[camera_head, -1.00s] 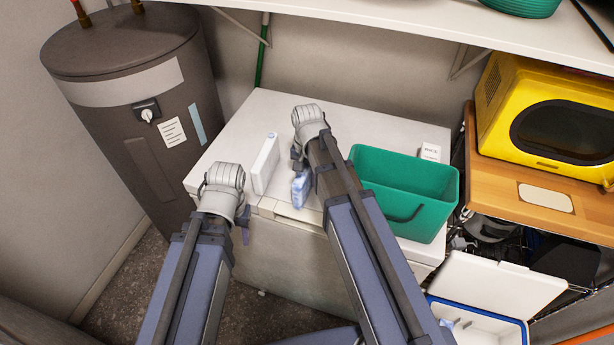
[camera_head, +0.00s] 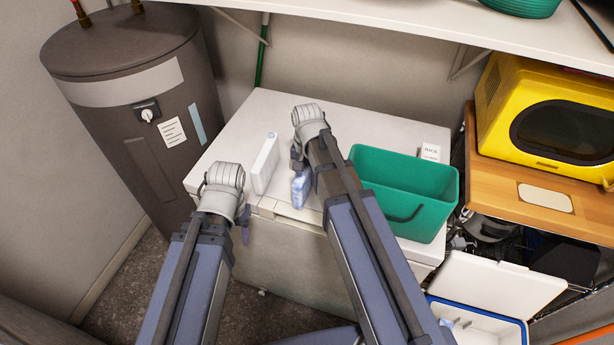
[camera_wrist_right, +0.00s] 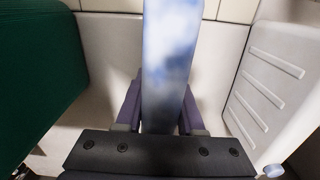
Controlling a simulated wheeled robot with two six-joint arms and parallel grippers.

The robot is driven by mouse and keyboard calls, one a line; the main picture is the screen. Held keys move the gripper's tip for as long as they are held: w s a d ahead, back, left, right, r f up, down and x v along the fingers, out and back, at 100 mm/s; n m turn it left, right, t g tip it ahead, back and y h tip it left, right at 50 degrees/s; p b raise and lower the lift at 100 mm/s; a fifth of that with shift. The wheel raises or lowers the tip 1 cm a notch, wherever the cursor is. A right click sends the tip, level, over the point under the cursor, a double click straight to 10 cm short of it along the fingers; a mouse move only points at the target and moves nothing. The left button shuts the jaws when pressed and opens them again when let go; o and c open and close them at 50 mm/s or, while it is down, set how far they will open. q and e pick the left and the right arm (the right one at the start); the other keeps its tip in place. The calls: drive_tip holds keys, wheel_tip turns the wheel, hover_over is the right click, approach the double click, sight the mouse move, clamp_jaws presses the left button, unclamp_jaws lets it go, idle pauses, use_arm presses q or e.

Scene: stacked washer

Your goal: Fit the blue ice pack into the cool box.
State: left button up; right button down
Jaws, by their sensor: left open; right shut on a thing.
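The blue ice pack (camera_head: 301,188) is pale blue and stands upright, over the front part of the white chest top. My right gripper (camera_head: 298,165) is shut on it. Its fingers are mostly hidden by the wrist in the head view. In the right wrist view the pack (camera_wrist_right: 170,50) is between the fingers of my right gripper (camera_wrist_right: 160,105). I cannot tell whether it touches the surface. The cool box (camera_head: 490,328), white with a blue rim, is open at the lower right, its white lid (camera_head: 505,283) raised. My left gripper (camera_head: 244,225) is open and empty in front of the chest.
A white ridged slab (camera_head: 264,164) stands left of the pack. A green bin (camera_head: 408,200) stands to its right, with a small white box (camera_head: 430,152) behind. Small pale shapes inside the cool box are unclear. A shelf (camera_head: 400,22) overhangs the chest top (camera_head: 270,108).

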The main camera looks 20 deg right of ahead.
sight(307, 177)
wheel_tip(307, 177, up, 10)
drive_tip(key=p, duration=0.9)
drive_tip(key=shift+p, duration=0.35)
wheel_tip(307, 177, down, 3)
drive_tip(key=b, duration=0.3)
drive_tip(key=shift+a, duration=0.1)
